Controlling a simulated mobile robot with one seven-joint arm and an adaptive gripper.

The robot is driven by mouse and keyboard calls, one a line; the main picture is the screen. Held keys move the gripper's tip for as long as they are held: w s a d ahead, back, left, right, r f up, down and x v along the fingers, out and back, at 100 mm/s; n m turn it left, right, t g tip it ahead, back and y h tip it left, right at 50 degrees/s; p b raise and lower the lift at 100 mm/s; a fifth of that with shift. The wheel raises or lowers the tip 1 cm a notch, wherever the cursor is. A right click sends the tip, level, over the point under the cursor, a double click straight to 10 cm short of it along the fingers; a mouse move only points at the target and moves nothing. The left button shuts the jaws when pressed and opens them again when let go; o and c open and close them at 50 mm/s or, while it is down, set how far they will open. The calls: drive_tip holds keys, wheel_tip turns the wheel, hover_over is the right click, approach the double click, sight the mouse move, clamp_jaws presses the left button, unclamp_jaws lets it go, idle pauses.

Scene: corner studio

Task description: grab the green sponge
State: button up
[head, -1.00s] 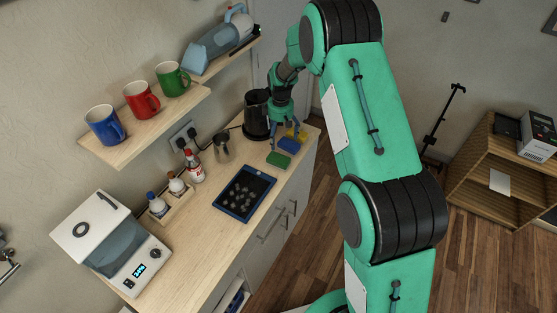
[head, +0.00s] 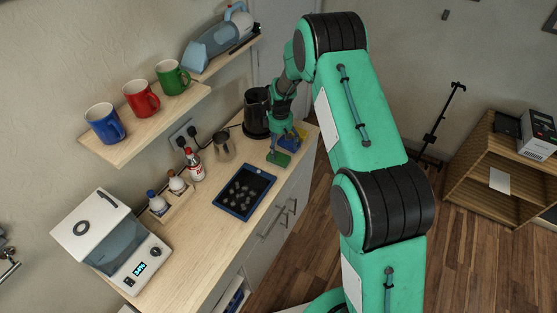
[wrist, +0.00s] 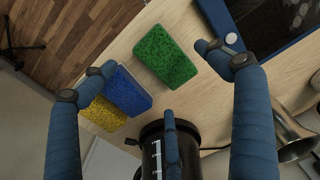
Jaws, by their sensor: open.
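The green sponge (wrist: 165,56) lies flat on the wooden counter, near the top middle of the wrist view. It also shows in the head view (head: 278,160), just below my gripper. My gripper (head: 287,146) is open and empty above the counter. In the wrist view its fingers (wrist: 155,65) are spread wide, with the green sponge between and a little beyond the two upper fingertips. The left fingertip overlaps the blue sponge (wrist: 127,92) in the picture. I cannot tell the exact height above the sponge.
A yellow sponge (wrist: 103,114) lies beside the blue one. A dark kettle (head: 256,114) stands close behind my gripper. A blue-rimmed tray (head: 262,179) lies in front of the green sponge. A metal pitcher (head: 223,147) stands to the left.

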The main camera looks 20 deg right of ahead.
sight(280, 155)
drive_tip(key=shift+f, duration=0.8)
drive_tip(key=shift+f, duration=2.55)
drive_tip(key=shift+c, duration=0.3)
drive_tip(key=c, duration=1)
